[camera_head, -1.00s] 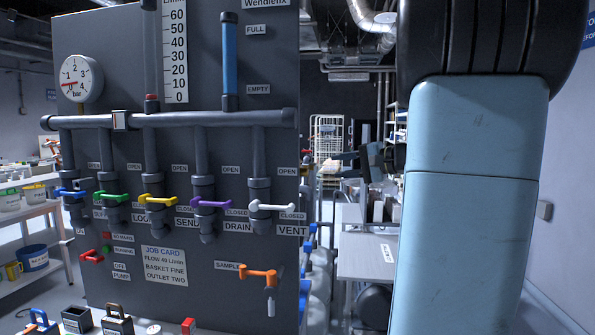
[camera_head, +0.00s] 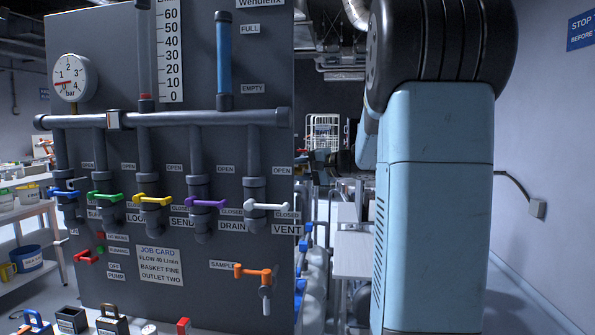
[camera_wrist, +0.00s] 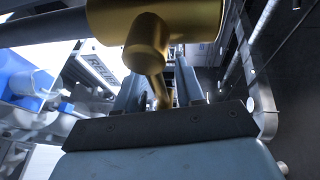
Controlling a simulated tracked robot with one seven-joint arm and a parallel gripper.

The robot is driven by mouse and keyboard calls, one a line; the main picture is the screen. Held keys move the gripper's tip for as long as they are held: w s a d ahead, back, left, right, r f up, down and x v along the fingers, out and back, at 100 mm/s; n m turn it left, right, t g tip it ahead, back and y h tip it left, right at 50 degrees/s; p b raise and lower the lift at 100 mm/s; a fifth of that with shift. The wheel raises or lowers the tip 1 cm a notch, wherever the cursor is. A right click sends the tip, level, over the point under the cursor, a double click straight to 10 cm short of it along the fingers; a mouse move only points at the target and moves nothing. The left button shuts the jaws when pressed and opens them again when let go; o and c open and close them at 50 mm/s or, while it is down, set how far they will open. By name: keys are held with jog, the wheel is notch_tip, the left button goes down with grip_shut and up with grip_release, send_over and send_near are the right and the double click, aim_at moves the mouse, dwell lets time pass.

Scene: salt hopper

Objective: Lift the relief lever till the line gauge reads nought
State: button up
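The round line gauge (camera_head: 70,78), marked in bar, is at the upper left of the grey panel in the head view. Its red needle points left, near the low end of the scale; the exact reading is too small to tell. In the wrist view a thick brass body (camera_wrist: 155,20) with a brass stem (camera_wrist: 148,48) reaches down in front of my gripper (camera_wrist: 164,75). A sign starting "RELIE" (camera_wrist: 103,65) stands beside it. My gripper is out of the head view.
The panel (camera_head: 205,265) carries a horizontal pipe (camera_head: 190,117) and several coloured valve handles, including a yellow one (camera_head: 152,200). An orange sample handle (camera_head: 254,271) is lower right. In the wrist view, blue and white items (camera_wrist: 25,80) lie left and a grey pipe (camera_wrist: 262,95) runs right.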

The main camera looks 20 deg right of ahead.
jog(key=shift+w, duration=0.1)
jog(key=shift+c, duration=0.3)
jog(key=c, duration=0.6)
jog(key=shift+f, duration=0.1)
grip_shut()
jog(key=shift+f, duration=0.1)
